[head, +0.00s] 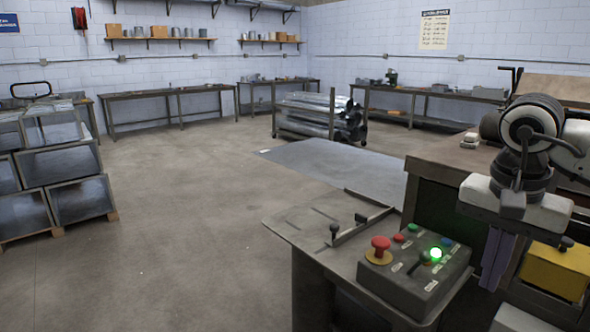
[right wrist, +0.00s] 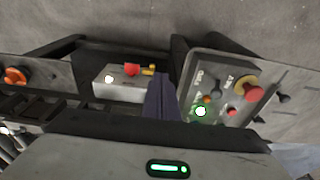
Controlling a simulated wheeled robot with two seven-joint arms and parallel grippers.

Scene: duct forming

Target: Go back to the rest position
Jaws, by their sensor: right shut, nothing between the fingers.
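My right gripper (head: 491,282) hangs at the right of the head view, its purple fingers pointing down and shut with nothing between them. It is just right of the grey control box (head: 415,283), which has a red mushroom button (head: 381,244), a black lever and a lit green lamp (head: 436,253). In the right wrist view the closed fingers (right wrist: 160,98) show beside the control box (right wrist: 205,72), left of its lit lamp. Whether they touch anything is not clear. My left gripper is in neither view.
The control box sits on a metal table (head: 318,228) with a small lever. Stacked metal ducts (head: 82,198) stand at left. The middle floor is clear.

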